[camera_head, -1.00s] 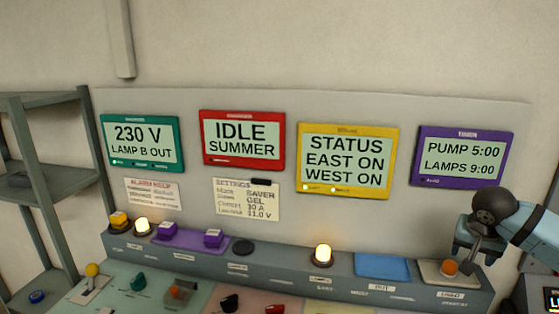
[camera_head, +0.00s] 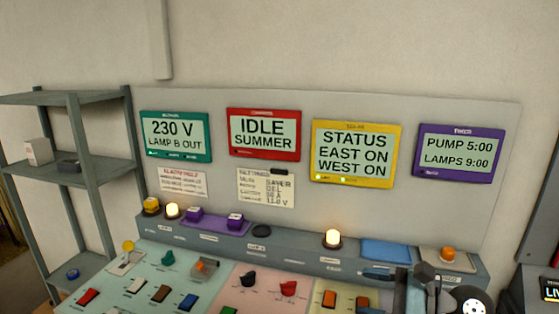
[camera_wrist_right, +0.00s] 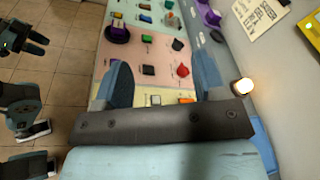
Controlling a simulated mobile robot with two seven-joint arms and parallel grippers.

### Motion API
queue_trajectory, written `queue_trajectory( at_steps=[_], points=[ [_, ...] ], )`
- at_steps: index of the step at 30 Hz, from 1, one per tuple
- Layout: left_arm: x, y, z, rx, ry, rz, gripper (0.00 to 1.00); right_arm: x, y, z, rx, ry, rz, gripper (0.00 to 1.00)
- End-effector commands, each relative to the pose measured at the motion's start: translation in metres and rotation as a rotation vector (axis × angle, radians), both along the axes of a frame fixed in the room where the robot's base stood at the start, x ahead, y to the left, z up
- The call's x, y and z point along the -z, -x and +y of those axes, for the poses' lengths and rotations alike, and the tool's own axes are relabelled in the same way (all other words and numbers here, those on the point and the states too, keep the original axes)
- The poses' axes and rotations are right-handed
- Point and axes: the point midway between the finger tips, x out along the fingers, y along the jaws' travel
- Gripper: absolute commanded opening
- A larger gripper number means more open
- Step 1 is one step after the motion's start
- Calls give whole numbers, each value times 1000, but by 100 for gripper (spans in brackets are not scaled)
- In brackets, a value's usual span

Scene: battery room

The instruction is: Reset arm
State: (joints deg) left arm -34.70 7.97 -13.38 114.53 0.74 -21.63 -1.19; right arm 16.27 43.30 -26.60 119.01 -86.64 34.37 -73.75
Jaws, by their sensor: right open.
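My right gripper (camera_head: 408,276) is low at the right in the head view, over the right end of the sloped control console (camera_head: 215,270). In the right wrist view its two blue-grey fingers are apart, and the gripper (camera_wrist_right: 162,78) is empty above the switches. A dark clawed part at the left edge of the wrist view looks like my left gripper (camera_wrist_right: 25,38); it hangs over the tiled floor, clear of the console. Whether its jaws are open is unclear. My left gripper is outside the head view.
A ledge behind the switches carries a lit lamp (camera_head: 332,239), another lit lamp (camera_head: 172,210), a blue pad (camera_head: 386,253) and an orange knob (camera_head: 448,254). Four framed displays hang on the back panel (camera_head: 310,108). A grey shelf (camera_head: 95,170) stands left. Tiled floor (camera_wrist_right: 65,25) shows beside the console.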

Motion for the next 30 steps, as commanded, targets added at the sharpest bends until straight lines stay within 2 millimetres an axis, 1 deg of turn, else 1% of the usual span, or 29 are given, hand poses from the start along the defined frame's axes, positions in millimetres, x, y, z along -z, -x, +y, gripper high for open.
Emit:
queue_trajectory(
  at_steps=[1,2,3,5,6,8,9,11,12,14,15,16,18,19,20,21,24,27,30],
  points=[
    [1,3,0,0,0,5,43,-12,8,10,52,-217,97,64],
    [2,4,0,0,0,7,43,-19,11,11,86,-346,160,64],
    [3,6,0,1,0,10,43,-28,13,10,134,-518,248,64],
    [4,7,0,0,0,13,43,-36,15,2,210,-772,388,64],
    [5,7,0,1,0,15,43,-38,16,-7,265,-941,484,64],
    [6,7,0,1,0,16,43,-34,17,-24,350,-1190,634,64],
    [6,7,0,2,-1,16,43,-27,19,-37,411,-1354,734,64],
    [6,7,0,2,-2,17,43,-10,24,-56,511,-1598,882,64],
    [7,7,0,2,-2,17,43,6,30,-68,583,-1756,978,64],
    [7,7,0,2,-2,18,43,33,42,-84,703,-1991,1119,64],
    [7,7,0,2,-2,18,43,53,54,-92,789,-2144,1204,64],
    [7,7,0,2,-2,18,43,68,64,-98,857,-2250,1261,64],
    [7,7,-1,2,-2,17,43,100,88,-104,1008,-2463,1370,64],
    [7,7,-1,2,-2,17,43,111,98,-106,1070,-2537,1404,64],
    [7,7,-1,2,-2,17,43,121,108,-106,-1101,2542,-1398,64],
    [7,7,-1,2,-2,17,43,132,121,-106,-1097,2448,-1336,64],
    [6,7,-1,2,-1,16,43,155,151,-103,-1092,2252,-1202,64],
    [6,6,-1,2,-1,15,43,172,179,-99,-1089,2093,-1090,64],
    [5,6,-1,2,0,13,43,183,204,-93,-1090,1960,-995,64]
  ],
)
